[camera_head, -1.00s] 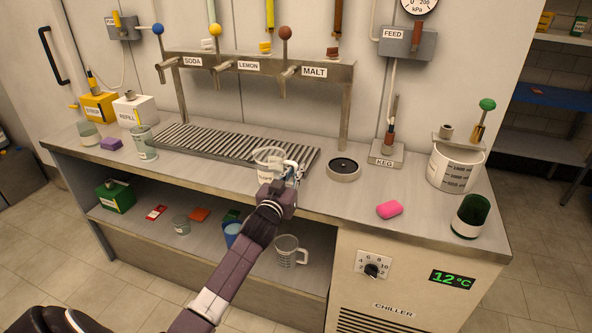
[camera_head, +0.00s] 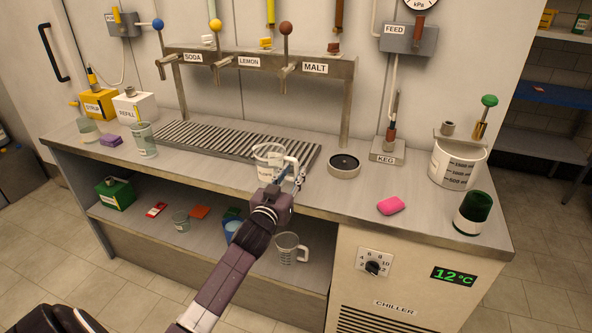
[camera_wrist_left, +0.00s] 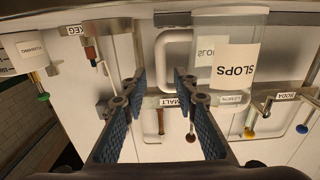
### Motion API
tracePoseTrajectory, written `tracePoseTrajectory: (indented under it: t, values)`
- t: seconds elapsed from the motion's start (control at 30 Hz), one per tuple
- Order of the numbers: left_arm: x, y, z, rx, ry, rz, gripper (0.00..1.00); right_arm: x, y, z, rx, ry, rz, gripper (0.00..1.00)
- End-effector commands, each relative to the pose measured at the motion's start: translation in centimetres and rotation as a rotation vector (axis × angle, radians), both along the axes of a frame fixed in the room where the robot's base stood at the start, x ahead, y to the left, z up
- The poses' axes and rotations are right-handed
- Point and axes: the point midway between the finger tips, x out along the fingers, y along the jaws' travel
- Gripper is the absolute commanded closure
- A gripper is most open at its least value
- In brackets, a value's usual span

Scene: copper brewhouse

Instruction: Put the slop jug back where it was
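The slop jug (camera_head: 268,171) is a clear jug with a white label. It appears upright at the counter's front, by the right end of the drip grate. In the left wrist view the jug (camera_wrist_left: 237,80) appears upside down, its SLOPS label readable. Its pale handle (camera_wrist_left: 160,62) lies between the fingertips in that picture. My left gripper (camera_head: 292,173) is at the handle side of the jug. In the left wrist view the gripper (camera_wrist_left: 160,80) has its blue-padded fingers apart; I see no finger pressing on the handle. My right gripper is not in view.
A round black-topped coaster (camera_head: 344,165) is just right of the jug. A pink sponge (camera_head: 391,205) and a dark green glass (camera_head: 473,213) are farther right. The drip grate (camera_head: 215,140) is behind, under the tap rail (camera_head: 265,65). A measuring jug (camera_head: 290,249) stands on the shelf below.

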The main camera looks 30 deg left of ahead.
Motion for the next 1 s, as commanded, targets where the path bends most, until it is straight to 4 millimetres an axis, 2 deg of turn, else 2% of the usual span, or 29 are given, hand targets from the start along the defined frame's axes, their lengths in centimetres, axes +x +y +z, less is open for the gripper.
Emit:
tracePoseTrajectory:
  t: [0.1,0.3,0.57,0.67,0.77,0.87,0.9,0.97,1.0]
  values:
    - [-1.8,-0.6,-0.3,-0.003,0.000,-0.001,0.73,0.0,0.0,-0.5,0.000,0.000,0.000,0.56]
    - [-3.8,-1.1,-0.1,-0.001,0.001,-0.001,0.73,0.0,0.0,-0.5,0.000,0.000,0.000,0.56]
    - [-4.1,-1.2,-0.1,-0.001,0.001,-0.001,0.73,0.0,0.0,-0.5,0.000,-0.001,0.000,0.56]
    - [-4.3,-2.4,-1.2,-0.001,0.018,-0.019,0.73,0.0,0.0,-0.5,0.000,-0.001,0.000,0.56]
    - [-4.8,-5.9,-4.5,0.003,0.071,-0.077,0.73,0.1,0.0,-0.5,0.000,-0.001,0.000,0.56]
    - [-6.3,-11.2,-10.2,0.006,0.161,-0.163,0.73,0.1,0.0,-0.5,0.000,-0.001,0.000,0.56]
    - [-7.2,-13.3,-13.3,0.008,0.212,-0.196,0.73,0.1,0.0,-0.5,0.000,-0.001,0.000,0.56]
    - [-8.8,-15.4,-18.8,0.006,0.306,-0.229,0.73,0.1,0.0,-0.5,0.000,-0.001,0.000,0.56]
    - [-10.1,-16.1,-22.6,0.006,0.374,-0.241,0.73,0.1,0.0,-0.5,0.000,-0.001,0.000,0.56]
